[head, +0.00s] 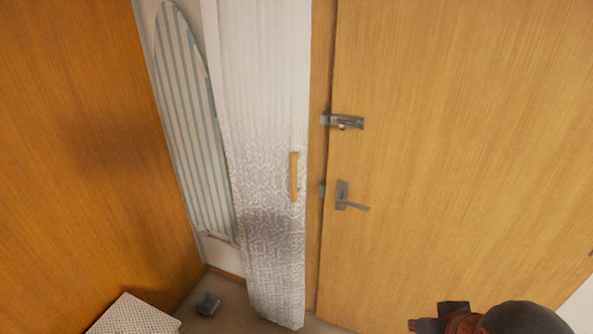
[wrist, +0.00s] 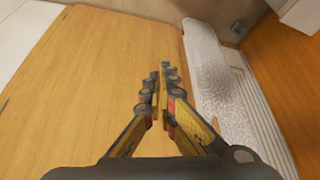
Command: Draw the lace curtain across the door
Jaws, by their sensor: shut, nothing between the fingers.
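The lace curtain (head: 266,215) hangs gathered in a narrow white panel to the left of the door (head: 450,130), in the head view. A wooden pull (head: 294,177) is on its right edge. The door is closed and uncovered. The wrist view shows the curtain (wrist: 212,75) to the right and the door's wooden face (wrist: 85,85) to the left. My gripper (wrist: 162,72) is shut and empty in front of the door, apart from the curtain. In the head view my arm shows at the bottom right; the fingertips cannot be made out there.
The door has a latch (head: 343,122) and a lever handle (head: 348,198) near its left edge. A striped ironing board (head: 188,120) leans behind the curtain on the left. A wooden panel (head: 85,150), a perforated white box (head: 134,316) and a small dark object (head: 207,303) are further left.

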